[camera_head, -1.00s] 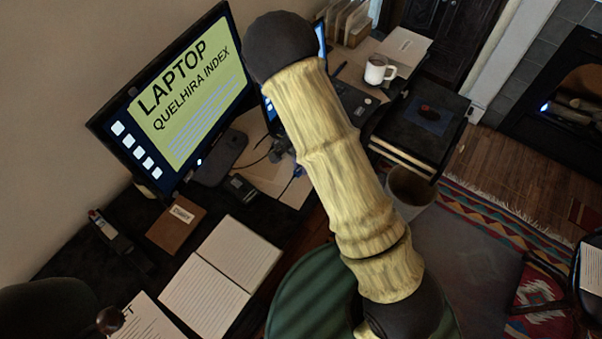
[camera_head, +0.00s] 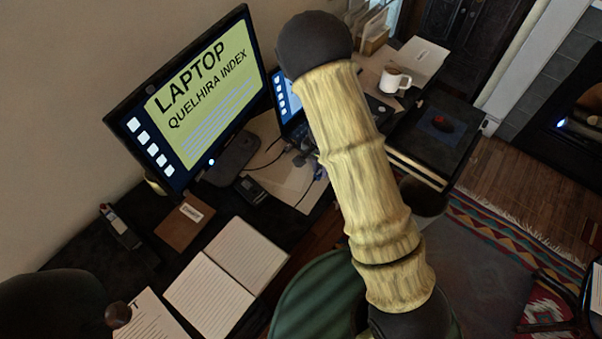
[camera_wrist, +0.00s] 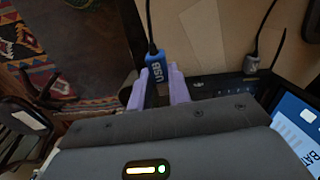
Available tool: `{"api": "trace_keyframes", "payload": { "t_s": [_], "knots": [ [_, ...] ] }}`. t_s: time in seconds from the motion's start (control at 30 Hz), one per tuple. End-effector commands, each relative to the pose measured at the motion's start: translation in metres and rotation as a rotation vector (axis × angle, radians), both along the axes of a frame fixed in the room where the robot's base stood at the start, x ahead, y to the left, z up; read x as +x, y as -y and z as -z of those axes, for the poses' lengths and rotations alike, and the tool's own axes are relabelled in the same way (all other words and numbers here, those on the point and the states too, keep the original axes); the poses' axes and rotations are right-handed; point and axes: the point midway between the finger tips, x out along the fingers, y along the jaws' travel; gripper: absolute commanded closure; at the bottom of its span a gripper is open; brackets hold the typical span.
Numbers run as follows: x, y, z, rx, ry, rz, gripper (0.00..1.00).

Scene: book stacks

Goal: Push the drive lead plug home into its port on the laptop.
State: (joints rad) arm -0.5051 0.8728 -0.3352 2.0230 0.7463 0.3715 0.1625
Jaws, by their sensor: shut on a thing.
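The drive lead plug (camera_wrist: 156,72), blue and marked USB, hangs on a black cable in the wrist view. My gripper (camera_wrist: 159,88) is shut on it, with a pale purple finger on each side. The plug's tip is hidden behind the gripper body. The laptop (camera_wrist: 222,84) shows a dark edge with small ports just right of the fingers, and part of its lit screen at far right. I cannot tell whether the plug touches a port. In the head view my arm covers much of the laptop (camera_head: 288,98) and hides the fingers.
A grey plug (camera_wrist: 251,64) on its own cable stands at the laptop edge, right of my gripper. In the head view a monitor (camera_head: 200,100) stands left of the laptop. A white mug (camera_head: 394,80) stands beyond my arm. An open notebook (camera_head: 225,275) lies on the desk.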

Motion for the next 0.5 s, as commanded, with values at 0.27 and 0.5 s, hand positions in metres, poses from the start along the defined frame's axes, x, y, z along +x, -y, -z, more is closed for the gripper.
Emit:
{"api": "trace_keyframes", "payload": {
  "t_s": [0.27, 0.5],
  "knots": [
    [0.009, 0.071, 0.031, 0.001, -0.008, -0.349, 1.0],
    [0.01, 0.104, 0.047, 0.007, 0.0, -0.567, 1.0]
  ]
}}
